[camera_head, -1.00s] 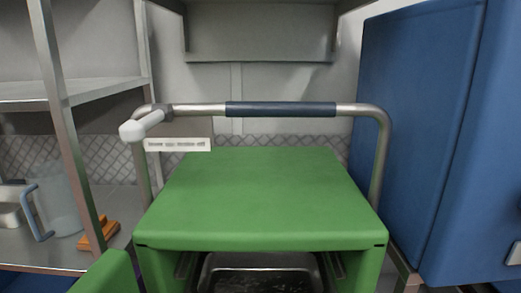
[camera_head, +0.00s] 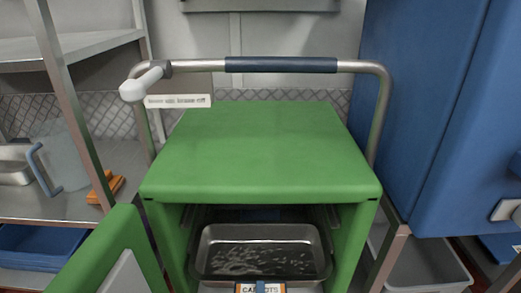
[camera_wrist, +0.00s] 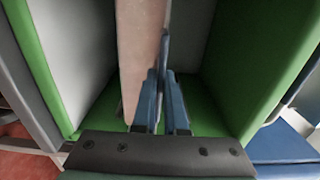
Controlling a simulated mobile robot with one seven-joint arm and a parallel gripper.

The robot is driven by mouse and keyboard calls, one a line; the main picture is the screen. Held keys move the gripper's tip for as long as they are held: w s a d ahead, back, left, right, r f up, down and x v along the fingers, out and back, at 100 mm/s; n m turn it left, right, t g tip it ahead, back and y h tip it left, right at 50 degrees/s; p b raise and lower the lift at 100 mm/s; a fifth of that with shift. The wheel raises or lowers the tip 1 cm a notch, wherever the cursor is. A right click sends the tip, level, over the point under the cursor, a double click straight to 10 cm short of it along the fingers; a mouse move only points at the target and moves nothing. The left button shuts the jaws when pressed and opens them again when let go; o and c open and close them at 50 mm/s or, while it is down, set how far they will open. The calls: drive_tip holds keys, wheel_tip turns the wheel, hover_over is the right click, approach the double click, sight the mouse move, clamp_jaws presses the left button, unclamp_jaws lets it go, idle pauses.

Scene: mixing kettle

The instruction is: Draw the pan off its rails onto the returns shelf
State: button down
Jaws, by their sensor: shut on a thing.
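The metal pan (camera_head: 208,262), with dark, glossy contents and pale bits, sits inside the open green cart (camera_head: 262,150) in the head view. A label (camera_head: 260,288) reading "CARROTS" shows at its front, cut by the picture edge. In the wrist view, my gripper (camera_wrist: 163,98) has its blue fingers close together inside the green walls of the cart, shut at the edge of a pale upright surface (camera_wrist: 138,50) that appears to be the pan seen edge-on. The exact grip is hard to see. I cannot tell which shelf is the returns shelf.
A green door (camera_head: 105,250) stands open at lower left. A metal shelf (camera_head: 75,205) at left holds a clear jug (camera_head: 66,160) and an orange block (camera_head: 105,188). A tall blue cabinet (camera_head: 430,110) is close at right. A pale lever (camera_head: 140,84) sits on the cart's handle rail (camera_head: 280,66).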

drive_tip(key=s, duration=1.7)
drive_tip(key=shift+s+r+p, duration=0.2)
drive_tip(key=shift+p, duration=0.2)
